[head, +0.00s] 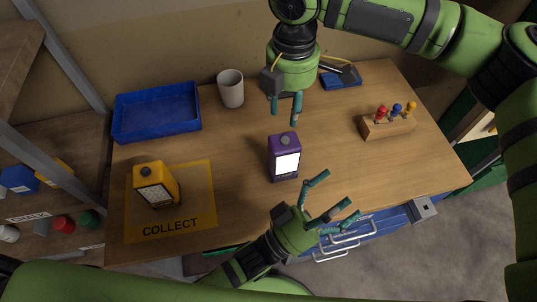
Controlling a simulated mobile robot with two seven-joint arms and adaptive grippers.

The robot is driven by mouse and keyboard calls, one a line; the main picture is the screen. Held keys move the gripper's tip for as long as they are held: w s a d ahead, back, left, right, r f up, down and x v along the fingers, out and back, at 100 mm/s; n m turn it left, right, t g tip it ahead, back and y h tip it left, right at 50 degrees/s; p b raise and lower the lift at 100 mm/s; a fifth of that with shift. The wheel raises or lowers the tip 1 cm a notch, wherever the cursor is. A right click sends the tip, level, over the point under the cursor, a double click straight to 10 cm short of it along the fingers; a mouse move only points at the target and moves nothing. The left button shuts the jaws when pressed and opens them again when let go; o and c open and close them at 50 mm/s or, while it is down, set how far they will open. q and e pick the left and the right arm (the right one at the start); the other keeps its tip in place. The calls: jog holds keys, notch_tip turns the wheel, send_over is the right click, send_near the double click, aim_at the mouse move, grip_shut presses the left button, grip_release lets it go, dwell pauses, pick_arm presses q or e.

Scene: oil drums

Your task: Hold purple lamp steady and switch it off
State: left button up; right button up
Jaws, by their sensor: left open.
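The purple lamp (273,158) stands upright near the middle of the wooden table. Its front panel glows bright white, and a grey round button shows on its top. My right gripper (284,121) is open and empty just behind the lamp, fingers pointing down towards it, apart from it in the picture. My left gripper (340,190) is open and empty in front and to the right of the lamp, near the table's front edge. Its fingers point up and right, and it does not touch the lamp.
A yellow lamp (170,181) stands on the yellow COLLECT mat (200,213) at left. A blue tray (157,135), a cup (231,90) and a blue object (341,82) are at the back. A wooden block (388,130) holding coloured-handled tools is at right. Table between is clear.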

pick_arm(q)
jog(key=w+a+f+m+g+y, duration=0.1)
jog(key=a+f+m+g, duration=0.1)
jog(key=a+f+m, duration=0.5)
jog(key=w+a+m+g+y, duration=0.15)
jog(key=a+m, duration=0.25)
jog(key=m, duration=0.7)
jog(key=w+a+r+g+h, duration=0.1)
jog(key=w+a+r, duration=0.2)
jog(key=r, duration=0.5)
jog(key=w+a+r+g+h, duration=0.1)
jog(key=w+a+r+h, duration=0.2)
jog(key=r, duration=0.5)
jog(key=n+g+y, duration=0.3)
jog(key=n+y, duration=0.5)
jog(key=n, duration=0.5)
send_near(282, 157)
jog(key=w+d+f, duration=0.1)
jog(key=w+f, duration=0.1)
jog(key=w+d+f, duration=0.1)
jog(key=f, duration=0.1)
jog(key=shift+w+d, duration=0.15)
jog(key=shift+d, duration=0.2)
jog(key=shift+d+f+g, duration=0.2)
jog(key=shift+d+g, duration=0.05)
jog(key=x, duration=0.6)
jog(key=shift+d, duration=0.15)
